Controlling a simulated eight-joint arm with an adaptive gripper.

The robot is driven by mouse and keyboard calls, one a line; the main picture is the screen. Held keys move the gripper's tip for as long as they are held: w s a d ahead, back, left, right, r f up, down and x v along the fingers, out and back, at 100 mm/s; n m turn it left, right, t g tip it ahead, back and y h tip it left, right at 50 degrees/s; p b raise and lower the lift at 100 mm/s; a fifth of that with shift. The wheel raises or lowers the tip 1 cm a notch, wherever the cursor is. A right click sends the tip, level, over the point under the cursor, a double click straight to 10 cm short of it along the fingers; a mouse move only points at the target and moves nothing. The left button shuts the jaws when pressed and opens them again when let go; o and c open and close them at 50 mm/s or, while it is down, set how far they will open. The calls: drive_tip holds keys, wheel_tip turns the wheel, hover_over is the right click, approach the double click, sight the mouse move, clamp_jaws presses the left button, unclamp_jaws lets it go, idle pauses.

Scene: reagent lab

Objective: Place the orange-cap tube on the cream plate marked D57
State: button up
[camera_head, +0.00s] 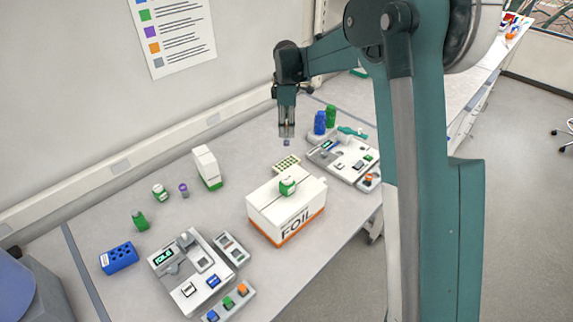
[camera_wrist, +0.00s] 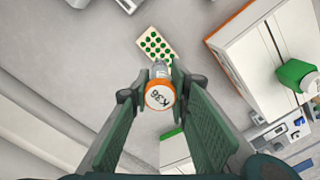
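The orange-cap tube (camera_wrist: 160,95) is between my gripper's fingers in the wrist view, its cap facing the camera and reading K36. The clear tube body points away from the camera. In the head view my gripper (camera_head: 287,131) is above the table with the tube's lower end (camera_head: 286,142) showing below the fingertips. The cream plate (camera_head: 286,163) with green wells lies on the table below and slightly toward the camera. It also shows in the wrist view (camera_wrist: 156,44), just beyond the tube's end. No D57 mark is readable on it.
An instrument (camera_head: 343,158) and blue and green bottles (camera_head: 320,122) are to the right.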

sight(287, 141)
drive_tip(key=shift+f, duration=0.15)
drive_tip(key=shift+f, duration=3.05)
drive_tip(key=shift+f, duration=1.85)
drive_tip(key=shift+f, duration=0.2)
drive_tip(key=o, duration=0.7)
drive_tip(key=shift+c, duration=0.2)
drive_tip(key=shift+r, duration=0.15)
wheel_tip(287, 141, up, 12)
drive_tip(key=shift+r, duration=0.1)
